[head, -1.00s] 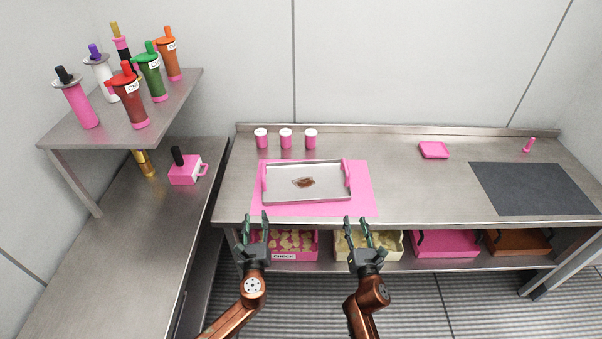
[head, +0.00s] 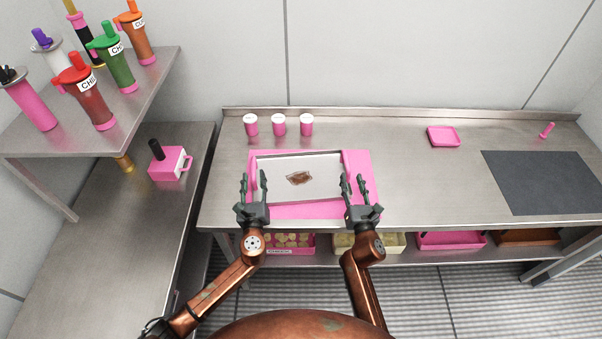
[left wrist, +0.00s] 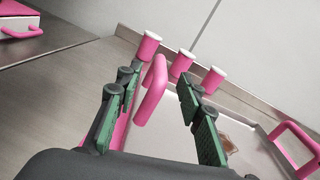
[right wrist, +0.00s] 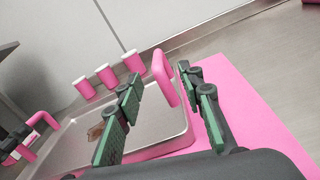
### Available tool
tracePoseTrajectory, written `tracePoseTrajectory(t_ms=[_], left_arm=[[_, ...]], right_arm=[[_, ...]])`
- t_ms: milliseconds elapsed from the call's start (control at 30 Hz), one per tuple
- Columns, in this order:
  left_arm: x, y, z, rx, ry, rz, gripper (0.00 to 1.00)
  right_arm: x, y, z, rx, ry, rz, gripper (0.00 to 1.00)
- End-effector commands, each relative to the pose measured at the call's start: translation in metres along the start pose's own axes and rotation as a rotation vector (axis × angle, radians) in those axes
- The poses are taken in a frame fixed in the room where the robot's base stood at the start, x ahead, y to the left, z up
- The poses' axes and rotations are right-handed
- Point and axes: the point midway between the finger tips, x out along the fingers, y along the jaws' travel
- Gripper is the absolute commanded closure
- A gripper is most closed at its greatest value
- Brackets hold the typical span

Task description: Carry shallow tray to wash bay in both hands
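The shallow tray (head: 325,164) is grey metal with a brown smear (head: 300,178) on its floor. It lies on a pink mat (head: 300,211) on the steel bench. It has an upright pink handle at each end: the left handle (left wrist: 151,90) and the right handle (right wrist: 166,76). My left gripper (head: 253,186) is open at the tray's left end, with the left handle ahead between its fingers. My right gripper (head: 354,187) is open at the right end, with the right handle ahead between its fingers. Neither gripper appears closed on a handle.
Three pink cups (head: 279,126) stand behind the tray. A small pink dish (head: 443,137) and a dark mat (head: 545,182) lie to the right. A shelf (head: 140,108) with several seasoning drums is at upper left. A pink box (head: 168,164) sits below it. Bins are under the bench.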

Motion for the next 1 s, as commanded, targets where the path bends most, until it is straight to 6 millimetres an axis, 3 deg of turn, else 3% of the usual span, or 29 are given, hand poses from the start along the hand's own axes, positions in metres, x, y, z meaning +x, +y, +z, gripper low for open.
tracePoseTrajectory(t_ms=[267,700,1000], left_arm=[[0.006,0.001,0.000,0.001,-0.001,0.001,0.65],[0.066,-0.002,0.000,0.001,0.000,-0.002,0.65],[0.079,-0.002,-0.001,0.000,0.001,-0.002,0.65]], right_arm=[[0.006,0.001,0.001,0.000,-0.001,0.000,0.65],[0.065,-0.002,0.001,0.001,-0.001,-0.003,0.65],[0.078,-0.002,0.000,0.001,-0.001,-0.003,0.65]])
